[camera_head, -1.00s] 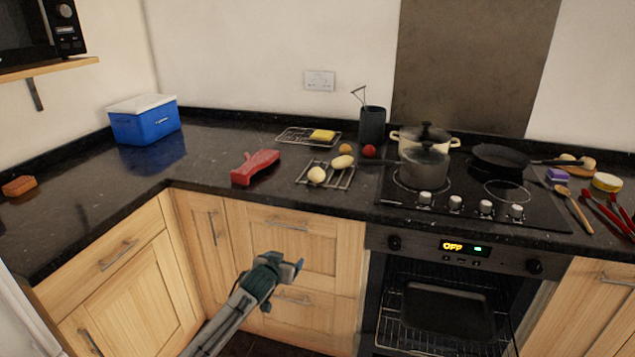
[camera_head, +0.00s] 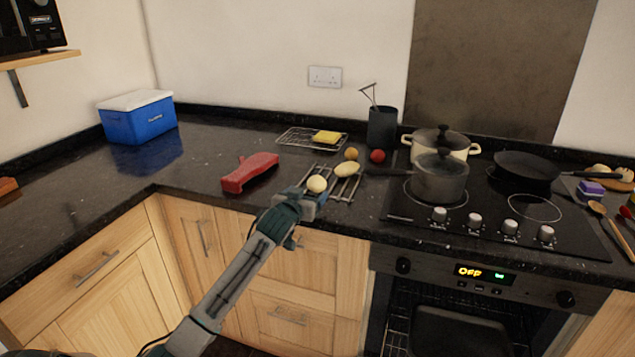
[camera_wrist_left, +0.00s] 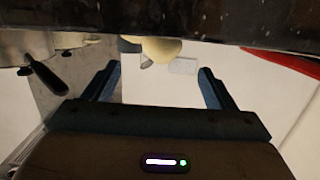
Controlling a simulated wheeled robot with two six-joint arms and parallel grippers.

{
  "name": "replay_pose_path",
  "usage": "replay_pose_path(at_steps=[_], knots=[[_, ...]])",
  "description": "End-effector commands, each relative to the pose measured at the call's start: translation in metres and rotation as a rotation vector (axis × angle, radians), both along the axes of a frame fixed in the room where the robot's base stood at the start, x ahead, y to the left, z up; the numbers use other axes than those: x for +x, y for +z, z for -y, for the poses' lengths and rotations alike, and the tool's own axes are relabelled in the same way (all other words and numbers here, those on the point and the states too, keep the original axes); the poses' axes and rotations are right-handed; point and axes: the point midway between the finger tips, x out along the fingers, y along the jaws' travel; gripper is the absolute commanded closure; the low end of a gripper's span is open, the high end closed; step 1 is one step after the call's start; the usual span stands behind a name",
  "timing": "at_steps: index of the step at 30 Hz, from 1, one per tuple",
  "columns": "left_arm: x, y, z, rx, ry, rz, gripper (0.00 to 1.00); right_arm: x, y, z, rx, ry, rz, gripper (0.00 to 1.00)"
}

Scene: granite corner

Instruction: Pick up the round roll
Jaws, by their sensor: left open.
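The round roll (camera_head: 316,184) is pale yellow and sits at the front left of a wire rack (camera_head: 346,189) on the dark counter. A longer pale roll (camera_head: 347,170) lies behind it to the right. My left gripper (camera_head: 314,201) is at the counter's front edge, just in front of the round roll, and hides part of the rack. In the left wrist view, its two fingers (camera_wrist_left: 158,82) are apart with nothing between them. A pale roll (camera_wrist_left: 157,48) shows beyond them, by the dark counter edge. My right gripper is not in view.
Behind are an orange fruit (camera_head: 351,154), a red fruit (camera_head: 377,156) and another rack with a yellow sponge (camera_head: 326,137). A pot (camera_head: 440,181) stands on the hob to the right. The left counter is mostly clear.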

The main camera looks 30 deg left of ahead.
Motion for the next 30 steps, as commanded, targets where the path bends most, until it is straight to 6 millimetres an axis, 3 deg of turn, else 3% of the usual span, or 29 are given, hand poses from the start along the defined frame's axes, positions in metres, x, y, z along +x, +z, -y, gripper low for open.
replay_pose_path(at_steps=[8,18,29,30], knots=[[0.021,-0.003,-0.006,-0.001,0.0,-0.001,0.22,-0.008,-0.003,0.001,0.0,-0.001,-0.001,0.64],[0.06,-0.011,-0.017,-0.002,0.0,-0.001,0.22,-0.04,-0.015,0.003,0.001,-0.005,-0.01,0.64],[0.067,-0.013,-0.019,0.001,-0.001,-0.001,0.22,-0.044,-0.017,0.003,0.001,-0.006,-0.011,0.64],[0.067,-0.013,-0.019,0.001,0.0,-0.001,0.29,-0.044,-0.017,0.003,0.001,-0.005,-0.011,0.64]])
